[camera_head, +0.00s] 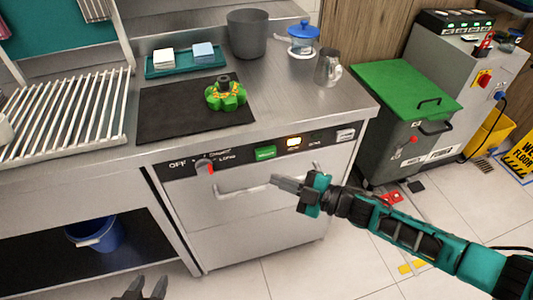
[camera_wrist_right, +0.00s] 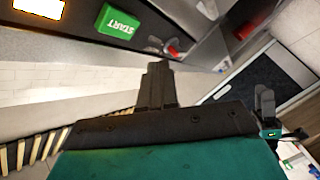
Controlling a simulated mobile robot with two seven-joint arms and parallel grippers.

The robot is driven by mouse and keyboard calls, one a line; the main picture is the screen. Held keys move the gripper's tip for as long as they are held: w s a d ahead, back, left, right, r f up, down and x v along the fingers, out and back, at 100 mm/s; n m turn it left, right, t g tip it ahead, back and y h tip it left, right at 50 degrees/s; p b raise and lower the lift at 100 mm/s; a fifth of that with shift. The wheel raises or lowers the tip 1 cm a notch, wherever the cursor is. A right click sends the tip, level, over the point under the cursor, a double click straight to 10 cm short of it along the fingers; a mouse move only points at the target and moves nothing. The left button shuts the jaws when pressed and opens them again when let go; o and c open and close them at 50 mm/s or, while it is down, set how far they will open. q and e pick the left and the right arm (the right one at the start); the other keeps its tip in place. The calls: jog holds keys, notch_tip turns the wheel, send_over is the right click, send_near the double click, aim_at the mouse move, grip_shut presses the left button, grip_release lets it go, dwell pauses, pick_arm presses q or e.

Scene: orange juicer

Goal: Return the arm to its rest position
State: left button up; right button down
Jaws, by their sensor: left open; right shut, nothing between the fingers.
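My right gripper (camera_head: 290,185) reaches in from the right in the head view. It is shut and empty, in front of the dishwasher-like machine (camera_head: 240,235) near its door handle. In the right wrist view its shut fingers (camera_wrist_right: 158,85) point up, below the green START button (camera_wrist_right: 117,22). The same green button (camera_head: 265,153) shows on the machine's front panel in the head view. My left gripper (camera_head: 146,288) is at the bottom edge of the head view, open and empty, only its fingertips showing.
The steel counter (camera_head: 290,100) holds a green and orange object (camera_head: 226,94) on a black mat (camera_head: 165,115), a grey bin (camera_head: 248,34) and a metal jug (camera_head: 328,68). A green-lidded machine (camera_head: 405,90) stands right. A blue bucket (camera_head: 92,233) sits on the lower shelf.

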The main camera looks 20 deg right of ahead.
dwell(0.3)
jog(key=s+d+f+m+h, duration=0.1)
jog(key=s+f+m+h, duration=0.2)
jog(key=s+m+h, duration=0.2)
jog(key=s+d+f+m+h, duration=0.1)
jog(key=s+f+m+h, duration=0.2)
jog(key=s+m, duration=0.6)
jog(key=m+h, duration=0.2)
jog(key=shift+s+d+f+m+g+h, duration=0.25)
jog(key=shift+d+f+m+g+h, duration=0.05)
jog(key=shift+d+f+m, duration=0.1)
